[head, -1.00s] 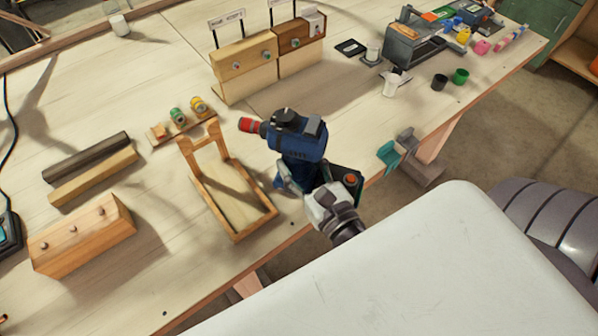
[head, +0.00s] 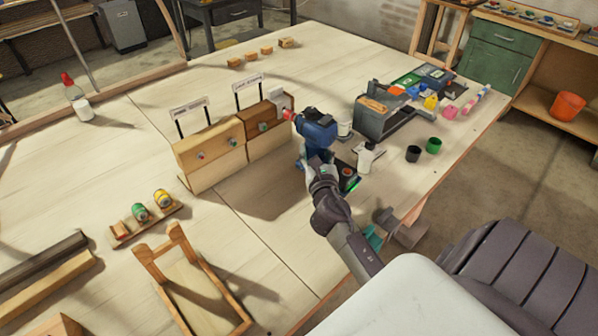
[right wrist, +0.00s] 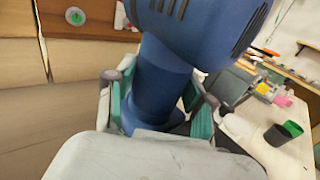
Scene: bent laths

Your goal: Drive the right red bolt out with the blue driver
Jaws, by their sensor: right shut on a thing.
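The blue driver (head: 318,130) is in my right gripper (head: 318,168), which is shut around its handle. I cannot tell whether the nose touches anything. The right wrist view shows the driver's handle (right wrist: 155,85) between the green-padded fingers (right wrist: 160,110). A bolt head (head: 263,127) sits on the brown block's face and shows green and grey in the right wrist view (right wrist: 75,16). Another bolt head (head: 201,156) is on the lighter block (head: 208,146). My left gripper is out of view.
Two small signs stand behind the blocks. A wooden frame (head: 190,280) lies at the front left.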

